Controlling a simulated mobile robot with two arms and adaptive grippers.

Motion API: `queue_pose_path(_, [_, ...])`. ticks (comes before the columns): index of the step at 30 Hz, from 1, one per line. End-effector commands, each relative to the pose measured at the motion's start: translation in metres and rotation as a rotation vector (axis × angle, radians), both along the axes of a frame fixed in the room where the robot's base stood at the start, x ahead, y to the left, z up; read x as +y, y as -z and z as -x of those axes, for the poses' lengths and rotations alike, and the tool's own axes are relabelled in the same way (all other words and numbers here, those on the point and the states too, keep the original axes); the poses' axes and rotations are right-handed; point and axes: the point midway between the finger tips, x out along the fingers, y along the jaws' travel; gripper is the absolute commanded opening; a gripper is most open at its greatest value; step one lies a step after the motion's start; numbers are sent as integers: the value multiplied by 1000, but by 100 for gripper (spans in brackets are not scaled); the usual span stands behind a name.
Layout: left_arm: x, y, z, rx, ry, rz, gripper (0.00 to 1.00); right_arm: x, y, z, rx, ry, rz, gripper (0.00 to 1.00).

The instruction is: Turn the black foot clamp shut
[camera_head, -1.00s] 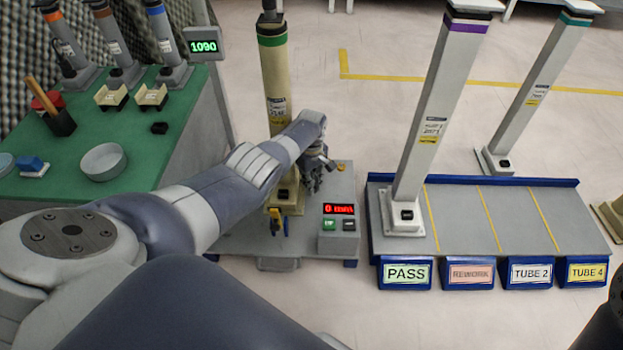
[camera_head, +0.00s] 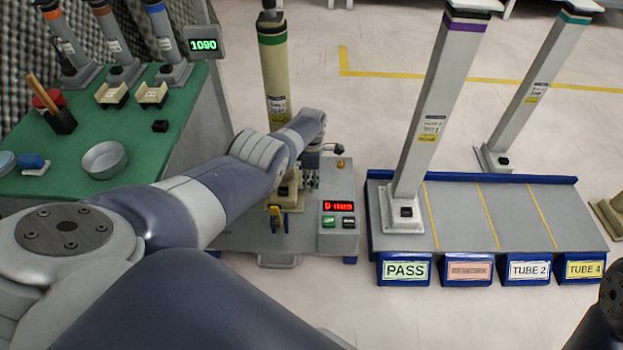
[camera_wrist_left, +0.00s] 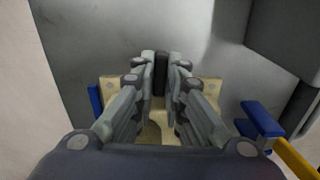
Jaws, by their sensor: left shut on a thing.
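A cream post with a green band (camera_head: 272,80) stands upright on the grey test base (camera_head: 235,233). Its cream foot (camera_head: 289,190) is partly hidden by my left arm. In the left wrist view the foot (camera_wrist_left: 157,133) lies below and between my fingers. The black foot clamp (camera_wrist_left: 161,75) shows as a narrow dark upright piece between the fingertips. My left gripper (camera_wrist_left: 161,72) is shut on it. In the head view the left gripper (camera_head: 311,178) is mostly hidden behind its wrist, at the right side of the foot. My right gripper is out of view.
A grey box with a red display (camera_head: 339,208) stands close to the right of the foot. A yellow and blue part (camera_head: 276,217) is in front of it. A rack (camera_head: 464,220) with two grey posts is on the right. A green table (camera_head: 140,150) is on the left.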

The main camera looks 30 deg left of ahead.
Motion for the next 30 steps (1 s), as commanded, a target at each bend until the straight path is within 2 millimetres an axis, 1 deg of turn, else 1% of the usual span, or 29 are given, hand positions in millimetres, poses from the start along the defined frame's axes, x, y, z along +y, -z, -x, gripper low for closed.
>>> queue_pose_path(7, [1,0,1,1,-60,-3,0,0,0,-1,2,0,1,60])
queue_pose_path(21, [1,0,1,1,-72,-3,0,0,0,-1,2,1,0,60])
queue_pose_path(22, [1,0,1,2,-72,-2,18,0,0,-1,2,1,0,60])
queue_pose_path(24, [1,0,1,1,-72,-3,32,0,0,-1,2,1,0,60])
queue_pose_path(30, [1,0,1,1,-70,-2,32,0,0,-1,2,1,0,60])
